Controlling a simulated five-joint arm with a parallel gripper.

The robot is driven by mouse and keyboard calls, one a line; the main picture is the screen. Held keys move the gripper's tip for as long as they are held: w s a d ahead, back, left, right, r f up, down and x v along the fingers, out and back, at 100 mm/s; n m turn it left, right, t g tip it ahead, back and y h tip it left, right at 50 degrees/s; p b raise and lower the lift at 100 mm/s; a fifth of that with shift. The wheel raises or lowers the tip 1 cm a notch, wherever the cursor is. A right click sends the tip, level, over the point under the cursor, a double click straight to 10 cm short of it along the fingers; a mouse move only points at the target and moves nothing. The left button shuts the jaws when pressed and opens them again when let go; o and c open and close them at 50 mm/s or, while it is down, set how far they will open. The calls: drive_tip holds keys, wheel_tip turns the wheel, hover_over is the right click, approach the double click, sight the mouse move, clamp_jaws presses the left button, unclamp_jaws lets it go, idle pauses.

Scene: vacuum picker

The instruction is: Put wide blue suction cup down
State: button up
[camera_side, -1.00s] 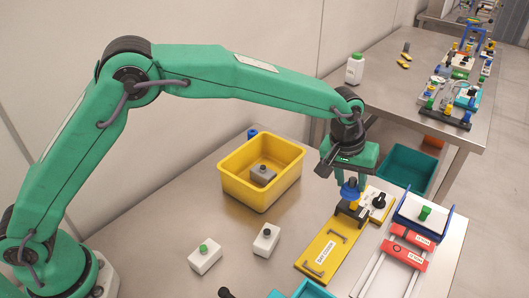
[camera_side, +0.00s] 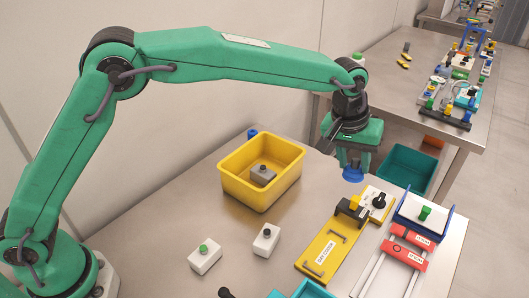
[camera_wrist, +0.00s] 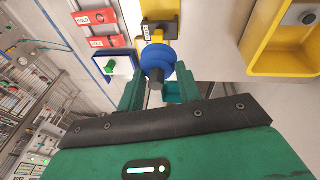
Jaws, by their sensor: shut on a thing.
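The wide blue suction cup (camera_side: 353,174) hangs below my gripper (camera_side: 355,160), which is shut on it. In the wrist view the blue cup (camera_wrist: 157,57) with its dark stem sits between my green gripper (camera_wrist: 156,92) fingers. The cup is in the air, apart from the dark holder (camera_side: 350,210) at the far end of the yellow fixture plate (camera_side: 318,255). A small yellow part (camera_side: 355,201) shows at that holder. In the wrist view the cup partly covers this yellow part.
A yellow bin (camera_side: 240,190) with a grey block stands left of my gripper. A white block with a dark knob (camera_side: 380,201) and red-handled rails (camera_side: 405,256) lie right of the fixture. A teal bin (camera_side: 392,178) is beyond the table edge. Two white blocks lie in front.

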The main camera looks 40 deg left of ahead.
drive_tip(key=s+a+r+n, duration=0.1)
drive_tip(key=s+a, duration=0.4)
drive_tip(key=a, duration=0.6)
drive_tip(key=s+a+r+n, duration=0.1)
drive_tip(key=s+a, duration=0.5)
drive_tip(key=a, duration=0.5)
drive_tip(key=s+a+f+n+y, duration=0.1)
drive_tip(key=s+a+f, duration=0.1)
drive_tip(key=s+a, duration=0.55)
wheel_tip(320, 180, down, 8)
drive_tip(key=d, duration=0.1)
drive_tip(key=shift+s+f, duration=0.1)
drive_tip(key=shift+f, duration=2.15)
drive_tip(key=shift+f, duration=0.15)
drive_tip(key=shift+f, duration=1.65)
